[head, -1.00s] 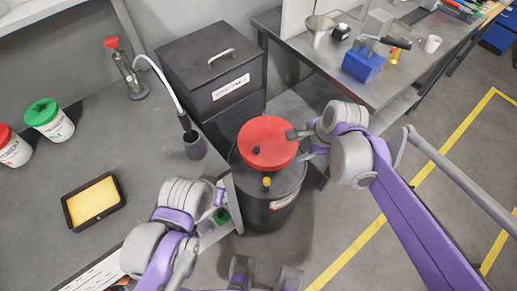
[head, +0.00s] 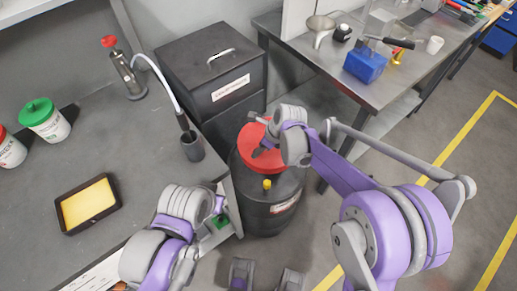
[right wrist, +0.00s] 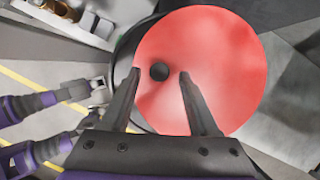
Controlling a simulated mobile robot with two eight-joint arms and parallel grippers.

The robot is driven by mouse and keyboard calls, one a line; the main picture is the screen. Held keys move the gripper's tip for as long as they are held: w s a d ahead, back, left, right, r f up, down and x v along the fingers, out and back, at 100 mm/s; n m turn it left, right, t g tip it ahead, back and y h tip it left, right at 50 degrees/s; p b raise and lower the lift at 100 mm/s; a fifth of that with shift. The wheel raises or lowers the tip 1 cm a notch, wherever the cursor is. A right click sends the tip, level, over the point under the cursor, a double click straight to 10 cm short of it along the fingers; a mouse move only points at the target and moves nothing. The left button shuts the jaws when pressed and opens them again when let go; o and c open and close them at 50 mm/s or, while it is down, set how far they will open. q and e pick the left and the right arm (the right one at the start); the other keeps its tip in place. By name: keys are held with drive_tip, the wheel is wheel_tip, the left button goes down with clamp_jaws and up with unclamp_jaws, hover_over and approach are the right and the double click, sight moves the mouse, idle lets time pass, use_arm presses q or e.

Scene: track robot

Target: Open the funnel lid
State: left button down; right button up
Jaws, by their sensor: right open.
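The red round funnel lid (head: 247,134) sits on top of a black drum (head: 272,212) in the head view, partly hidden by my right wrist. In the right wrist view the lid (right wrist: 220,60) fills the middle, with a small black knob (right wrist: 158,72) near its left side. My right gripper (right wrist: 160,76) is open, its fingertips on either side of the knob in the picture; contact cannot be told. In the head view my right gripper (head: 261,147) is over the lid. My left gripper (head: 219,206) is near the bench corner, its jaws unclear.
A yellow cap (head: 267,184) stands on the drum's front top. A black cabinet (head: 195,60) is behind it. The left bench holds a dark cup (head: 192,147), a yellow-filled tray (head: 62,212) and jars. The right table (head: 340,88) holds a blue block (head: 364,64).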

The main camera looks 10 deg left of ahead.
drive_tip(key=shift+x, duration=0.9)
drive_tip(key=shift+c, duration=0.3)
clamp_jaws()
idle(0.6)
